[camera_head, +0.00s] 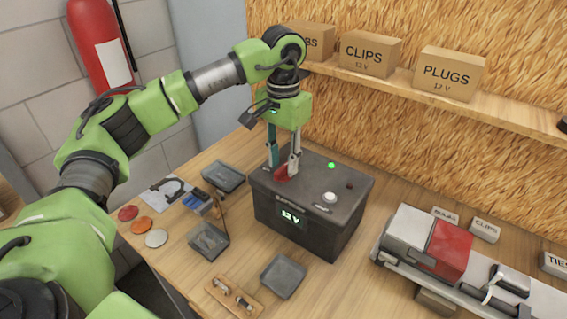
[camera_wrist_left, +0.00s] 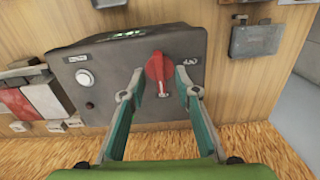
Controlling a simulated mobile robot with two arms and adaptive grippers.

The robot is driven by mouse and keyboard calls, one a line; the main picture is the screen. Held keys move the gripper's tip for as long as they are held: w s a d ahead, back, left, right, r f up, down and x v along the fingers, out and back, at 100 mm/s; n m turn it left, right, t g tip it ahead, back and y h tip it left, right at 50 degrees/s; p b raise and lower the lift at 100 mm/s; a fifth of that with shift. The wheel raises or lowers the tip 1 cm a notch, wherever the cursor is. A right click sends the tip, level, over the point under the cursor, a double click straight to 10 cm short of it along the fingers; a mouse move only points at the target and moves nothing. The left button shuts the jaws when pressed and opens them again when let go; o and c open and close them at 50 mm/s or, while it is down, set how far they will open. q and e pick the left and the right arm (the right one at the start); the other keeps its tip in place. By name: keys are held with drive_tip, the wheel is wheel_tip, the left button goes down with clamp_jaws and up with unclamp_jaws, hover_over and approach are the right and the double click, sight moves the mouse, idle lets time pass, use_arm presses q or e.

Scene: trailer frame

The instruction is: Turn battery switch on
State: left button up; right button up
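The battery box (camera_head: 312,215) is a dark grey case on the workbench, with a lit green display on its front. Its red switch knob (camera_head: 282,174) sits on the top, and in the left wrist view the red knob (camera_wrist_left: 157,68) stands between the fingers. My left gripper (camera_head: 284,172) points down over the box. In the left wrist view my left gripper (camera_wrist_left: 160,97) is open, with a finger on each side of the knob and visible gaps. A green light (camera_head: 331,165) glows on the box top, near a white button (camera_head: 329,197). My right gripper is not in view.
Small trays (camera_head: 284,276) and colored discs (camera_head: 141,225) lie left and in front of the box. A red and white device on rails (camera_head: 447,250) stands at the right. A shelf with cardboard boxes (camera_head: 449,73) runs behind. A fire extinguisher (camera_head: 99,42) hangs at the back left.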

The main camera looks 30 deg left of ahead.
use_arm(q)
drive_tip(key=shift+r+p, duration=1.45)
drive_tip(key=shift+r, duration=1)
